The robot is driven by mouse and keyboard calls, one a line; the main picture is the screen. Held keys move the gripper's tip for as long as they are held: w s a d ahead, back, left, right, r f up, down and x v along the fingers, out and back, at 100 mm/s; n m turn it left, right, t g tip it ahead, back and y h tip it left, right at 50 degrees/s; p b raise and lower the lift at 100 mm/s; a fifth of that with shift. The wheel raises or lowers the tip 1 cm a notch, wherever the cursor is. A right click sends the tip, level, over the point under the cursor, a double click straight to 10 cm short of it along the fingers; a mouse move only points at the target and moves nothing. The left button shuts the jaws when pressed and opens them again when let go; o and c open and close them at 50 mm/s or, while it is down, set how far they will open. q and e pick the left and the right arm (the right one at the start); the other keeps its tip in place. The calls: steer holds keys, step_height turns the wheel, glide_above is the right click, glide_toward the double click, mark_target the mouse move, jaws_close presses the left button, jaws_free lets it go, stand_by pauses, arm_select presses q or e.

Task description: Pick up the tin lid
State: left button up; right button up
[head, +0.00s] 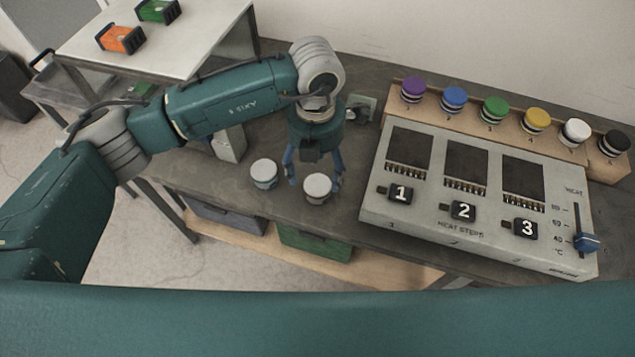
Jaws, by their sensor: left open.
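Two small tins stand on the dark worktop, each topped by a pale round lid. The right tin's lid (317,185) is at my left gripper (315,181). The left tin's lid (264,170) is a little to the left, apart from the gripper. My left gripper points down from above, with its blue fingers spread on either side of the right tin. I cannot tell whether the fingers touch it. The right gripper is out of view.
A grey heat-step panel (375,212) with numbered blocks and a blue slider (586,241) stands close to the right. A wooden rack (553,146) of colour-topped jars is behind it. Crates, including a green one (315,243), sit below the worktop. A white table (185,50) is at the back left.

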mark_target(318, 184)
arm_select(q)
steer(key=f+p, duration=0.1)
steer(key=f, duration=0.1)
steer(key=f+p, duration=0.1)
steer(key=f, duration=0.1)
steer(key=shift+d+f, duration=0.2)
steer(key=shift+f, duration=0.3)
steer(key=c, duration=1)
